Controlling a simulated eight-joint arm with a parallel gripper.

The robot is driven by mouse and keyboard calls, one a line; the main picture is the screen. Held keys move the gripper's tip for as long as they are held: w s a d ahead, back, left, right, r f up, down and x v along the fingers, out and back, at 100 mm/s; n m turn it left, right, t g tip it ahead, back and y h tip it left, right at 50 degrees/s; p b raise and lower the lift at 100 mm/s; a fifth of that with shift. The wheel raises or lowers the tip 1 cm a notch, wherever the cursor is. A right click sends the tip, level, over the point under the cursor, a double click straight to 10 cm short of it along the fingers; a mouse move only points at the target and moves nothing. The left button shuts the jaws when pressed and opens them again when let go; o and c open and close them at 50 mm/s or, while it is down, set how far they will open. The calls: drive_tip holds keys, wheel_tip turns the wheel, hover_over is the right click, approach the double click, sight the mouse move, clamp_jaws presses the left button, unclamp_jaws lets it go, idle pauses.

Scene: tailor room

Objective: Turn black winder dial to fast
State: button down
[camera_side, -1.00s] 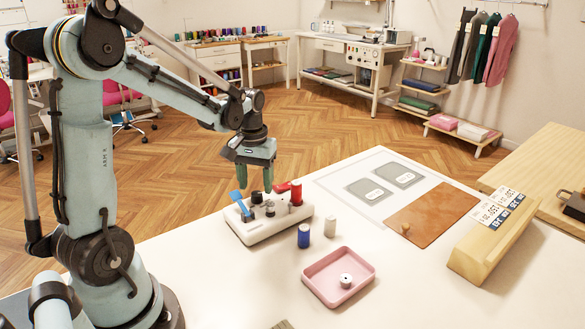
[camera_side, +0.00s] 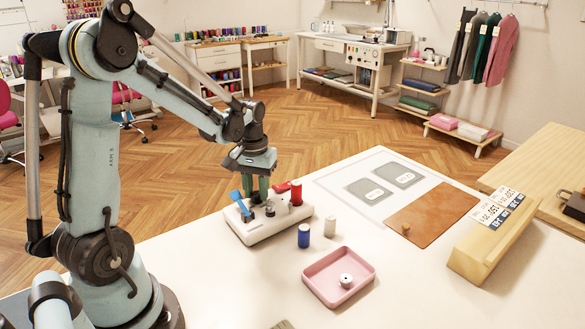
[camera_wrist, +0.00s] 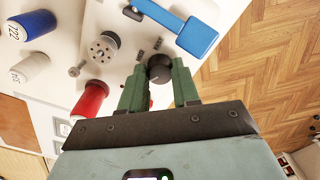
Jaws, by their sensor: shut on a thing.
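The white winder (camera_side: 262,229) stands on the white table, with a blue lever (camera_side: 240,203) on its left. The black dial (camera_wrist: 160,68) sits on the winder's top between my gripper's two green fingers in the wrist view. My gripper (camera_side: 264,193) points down over the winder and is shut on the dial. The side view hides most of the dial behind the fingers. The blue lever (camera_wrist: 198,37) also shows close beside the dial there.
A red spool (camera_side: 296,192) stands on the winder right of my gripper. A blue spool (camera_side: 304,236) and a white spool (camera_side: 330,227) stand in front. A pink tray (camera_side: 308,270) holds a small bobbin (camera_side: 346,280). Table space left of the tray is clear.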

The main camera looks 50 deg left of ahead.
drive_tip(key=shift+m, duration=0.3)
drive_tip(key=m, duration=0.4)
drive_tip(key=shift+m, duration=0.4)
drive_tip(key=m, duration=1.2)
drive_tip(key=shift+m, duration=0.4)
drive_tip(key=m, duration=0.4)
drive_tip(key=shift+m, duration=0.7)
drive_tip(key=c, duration=0.8)
unclamp_jaws()
